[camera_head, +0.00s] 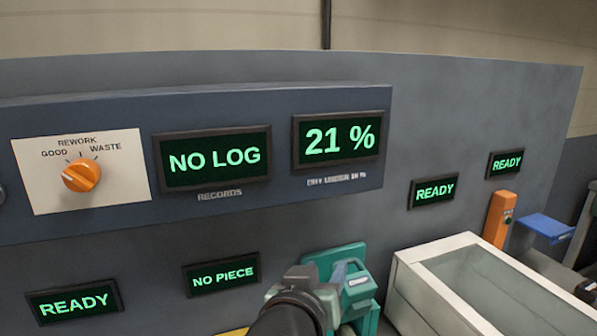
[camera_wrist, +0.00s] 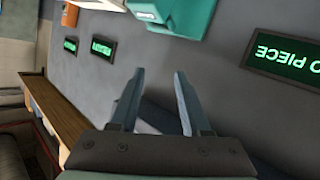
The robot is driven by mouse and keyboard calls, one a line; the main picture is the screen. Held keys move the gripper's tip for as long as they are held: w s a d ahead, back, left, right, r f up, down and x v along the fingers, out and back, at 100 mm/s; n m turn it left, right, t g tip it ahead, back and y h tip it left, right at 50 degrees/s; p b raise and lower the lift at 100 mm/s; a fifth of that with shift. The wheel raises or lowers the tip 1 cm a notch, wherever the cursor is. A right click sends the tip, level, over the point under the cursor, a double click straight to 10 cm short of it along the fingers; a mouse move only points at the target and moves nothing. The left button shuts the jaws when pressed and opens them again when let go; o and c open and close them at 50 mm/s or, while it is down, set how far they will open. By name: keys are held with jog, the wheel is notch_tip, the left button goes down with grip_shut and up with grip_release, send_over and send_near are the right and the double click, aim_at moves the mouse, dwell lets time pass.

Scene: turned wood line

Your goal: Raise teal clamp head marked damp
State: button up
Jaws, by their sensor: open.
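The teal clamp head (camera_head: 357,286) is in the lower middle of the head view, against the grey panel. My dark arm covers its lower left part, and no "damp" mark is legible on it. A teal body with a pale bar, seemingly the same clamp, shows at the top of the wrist view (camera_wrist: 196,18). My gripper (camera_wrist: 159,72) is open, with its two fingers apart and nothing between them. In the wrist view the fingertips are below the teal body and apart from it.
A "NO PIECE" display (camera_head: 221,274) is left of the clamp. A pale open-topped box (camera_head: 428,292) is at its right, with an orange post (camera_head: 499,218) beyond. Above are an orange knob (camera_head: 81,176), a "NO LOG" display (camera_head: 214,159) and a "21 %" display (camera_head: 340,139).

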jog(key=s+a+r+t+y, duration=0.1)
jog(key=s+r+t, duration=0.3)
jog(key=r, duration=0.7)
jog(key=s+a+r+t+y+p, duration=0.1)
jog(key=s+r+t, duration=0.4)
jog(key=r, duration=0.6)
jog(key=s+a+r+n+t+y+p, duration=0.1)
jog(key=s+r+t, duration=0.3)
jog(key=s+r, duration=0.4)
notch_tip(320, 180, up, 4)
jog(key=shift+a+f+y, duration=0.1)
jog(key=shift+a+y, duration=0.3)
jog(key=shift+y, duration=0.4)
